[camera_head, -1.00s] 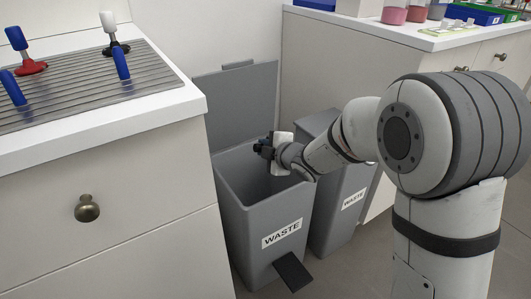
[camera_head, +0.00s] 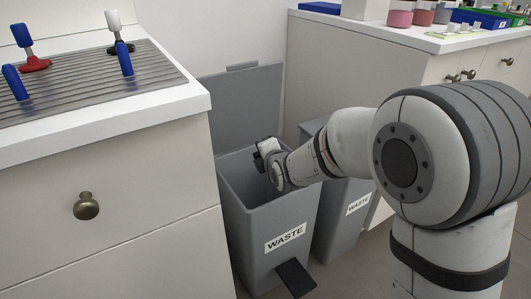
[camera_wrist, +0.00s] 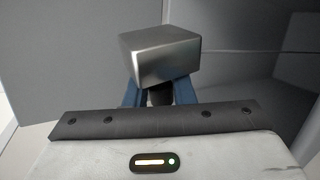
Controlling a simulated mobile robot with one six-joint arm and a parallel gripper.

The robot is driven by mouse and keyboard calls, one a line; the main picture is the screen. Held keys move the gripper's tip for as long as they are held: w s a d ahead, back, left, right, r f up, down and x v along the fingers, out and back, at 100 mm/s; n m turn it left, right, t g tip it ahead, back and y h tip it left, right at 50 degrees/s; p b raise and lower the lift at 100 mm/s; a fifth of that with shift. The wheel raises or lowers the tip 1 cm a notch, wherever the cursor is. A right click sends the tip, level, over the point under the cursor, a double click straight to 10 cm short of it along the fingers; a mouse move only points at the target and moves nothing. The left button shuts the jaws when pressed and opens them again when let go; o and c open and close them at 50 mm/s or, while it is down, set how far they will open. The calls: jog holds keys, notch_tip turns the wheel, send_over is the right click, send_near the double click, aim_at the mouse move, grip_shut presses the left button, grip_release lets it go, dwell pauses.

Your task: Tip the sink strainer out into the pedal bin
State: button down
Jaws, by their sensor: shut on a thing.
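The grey pedal bin (camera_head: 262,215) labelled WASTE stands with its lid (camera_head: 240,105) raised at the back. My gripper (camera_head: 264,157) is over its open mouth, close to the rear rim. In the wrist view, my gripper's blue fingers (camera_wrist: 158,96) are shut on the dark handle of a shiny metal, box-shaped thing, which I take as the sink strainer (camera_wrist: 160,55). It looks tilted, and its inside does not show. In the head view my wrist mostly hides it. I cannot see any contents.
A second grey WASTE bin (camera_head: 345,215) stands close at the right, partly behind my arm. A white counter with a ribbed draining mat (camera_head: 80,82) and several brushes is at the left. Another counter (camera_head: 400,35) with jars and trays is at the back right.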

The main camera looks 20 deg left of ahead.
jog(key=shift+s+a+n+t, duration=0.1)
jog(key=shift+s+n+t, duration=0.05)
jog(key=shift+n+t, duration=0.2)
jog(key=shift+r+n+h+p, duration=0.25)
jog(key=shift+h+p, duration=0.05)
jog(key=shift+p, duration=0.25)
jog(key=shift+a+p, duration=0.1)
jog(key=shift+p, duration=0.35)
jog(key=shift+s+n+t+h+p, duration=0.1)
jog(key=shift+n+t+h+p, duration=0.25)
jog(key=shift+n+p, duration=0.45)
jog(key=shift+p, duration=0.55)
dwell(4.0)
